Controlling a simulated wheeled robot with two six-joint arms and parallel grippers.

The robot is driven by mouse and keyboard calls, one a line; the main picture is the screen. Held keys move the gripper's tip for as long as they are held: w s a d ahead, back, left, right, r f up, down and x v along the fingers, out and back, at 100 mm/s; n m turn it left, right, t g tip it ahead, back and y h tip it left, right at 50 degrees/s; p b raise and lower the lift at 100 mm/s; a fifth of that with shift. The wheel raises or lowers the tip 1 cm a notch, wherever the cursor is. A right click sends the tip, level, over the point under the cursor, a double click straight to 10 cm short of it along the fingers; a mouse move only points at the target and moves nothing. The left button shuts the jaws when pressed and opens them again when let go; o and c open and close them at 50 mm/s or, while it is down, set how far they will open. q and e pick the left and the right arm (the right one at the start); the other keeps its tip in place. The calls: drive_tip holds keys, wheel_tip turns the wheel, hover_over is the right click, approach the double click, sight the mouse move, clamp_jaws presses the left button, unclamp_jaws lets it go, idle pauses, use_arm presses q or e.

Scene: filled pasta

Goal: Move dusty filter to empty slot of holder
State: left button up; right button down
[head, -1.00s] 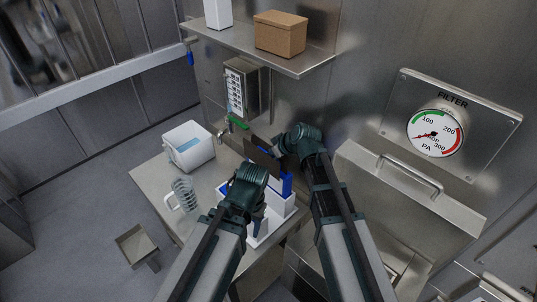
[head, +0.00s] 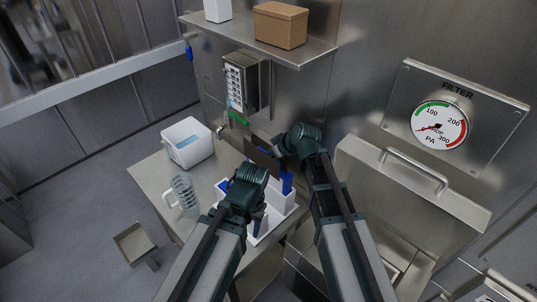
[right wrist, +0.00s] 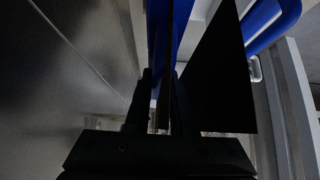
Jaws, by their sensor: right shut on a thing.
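A dark brown flat panel, which looks like the dusty filter (head: 262,152), is held upright by my right gripper (head: 278,145) above the back of the white holder (head: 284,208). In the right wrist view, my right gripper (right wrist: 160,95) is shut on a thin plate (right wrist: 164,40) seen edge-on. Blue parts (head: 286,184) stand at the holder, partly hidden by my left arm. My left gripper (head: 258,215) hangs over the holder's front left; its fingertips are mostly hidden. I cannot tell which holder slot is empty.
A white bin with blue inside (head: 189,145) and a clear jug (head: 184,192) stand on the steel table (head: 153,178) to the left. A shelf with a cardboard box (head: 281,26) overhangs the back. A filter gauge (head: 438,126) and a handled steel panel (head: 405,185) are at right.

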sight(278, 166)
drive_tip(key=shift+f+b, duration=3.85)
drive_tip(key=shift+f, duration=0.05)
idle(0.4)
drive_tip(key=shift+c, duration=2.2)
unclamp_jaws()
drive_tip(key=shift+p+v, duration=2.7)
drive_tip(key=shift+v, duration=0.8)
